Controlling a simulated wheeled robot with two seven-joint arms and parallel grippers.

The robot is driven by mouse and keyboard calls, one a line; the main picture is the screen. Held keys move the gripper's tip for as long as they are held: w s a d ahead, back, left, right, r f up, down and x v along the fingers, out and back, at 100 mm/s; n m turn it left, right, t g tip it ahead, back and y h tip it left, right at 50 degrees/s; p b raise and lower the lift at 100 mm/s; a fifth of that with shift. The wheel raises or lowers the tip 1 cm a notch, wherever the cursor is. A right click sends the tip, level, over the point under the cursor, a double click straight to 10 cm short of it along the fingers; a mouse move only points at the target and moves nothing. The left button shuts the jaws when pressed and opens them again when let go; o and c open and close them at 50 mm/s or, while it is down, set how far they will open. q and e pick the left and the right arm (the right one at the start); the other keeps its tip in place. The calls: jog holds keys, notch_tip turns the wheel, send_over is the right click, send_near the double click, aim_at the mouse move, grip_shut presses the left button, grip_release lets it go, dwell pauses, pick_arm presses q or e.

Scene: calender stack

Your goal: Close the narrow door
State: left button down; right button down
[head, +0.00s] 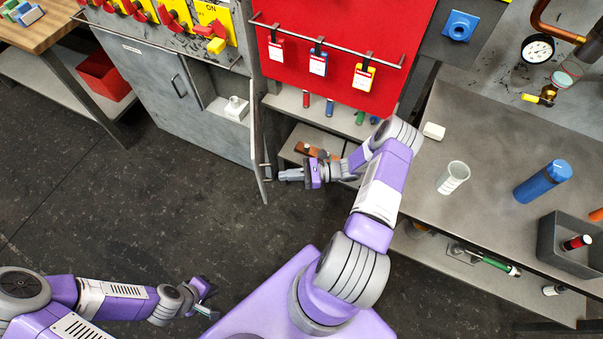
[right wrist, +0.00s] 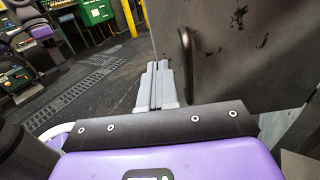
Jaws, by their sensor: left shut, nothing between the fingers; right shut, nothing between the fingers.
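The narrow door (head: 257,150) stands open on the grey cabinet, seen nearly edge-on in the head view. Its handle (head: 267,172) is on the right-hand face. In the right wrist view the scuffed grey door panel (right wrist: 240,50) fills the upper right, with the dark handle (right wrist: 186,62) near its left edge. My right gripper (head: 281,175) is shut and empty, just right of the door's free end, fingers pointing towards the handle. The right wrist view shows its fingers (right wrist: 157,72) together; contact cannot be told. My left gripper (head: 211,293) is shut and empty, low over the floor, far from the door.
The open compartment (head: 212,88) holds a white bottle (head: 236,108). The wide door (head: 160,90) beside it is closed. Shelves with small items and a red board (head: 340,50) lie right of the narrow door. A grey workbench (head: 490,180) stands at right. The floor left is clear.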

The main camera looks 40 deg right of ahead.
jog(key=x, duration=0.5)
jog(key=shift+w+a, duration=0.2)
jog(key=shift+a, duration=0.1)
jog(key=shift+a, duration=0.1)
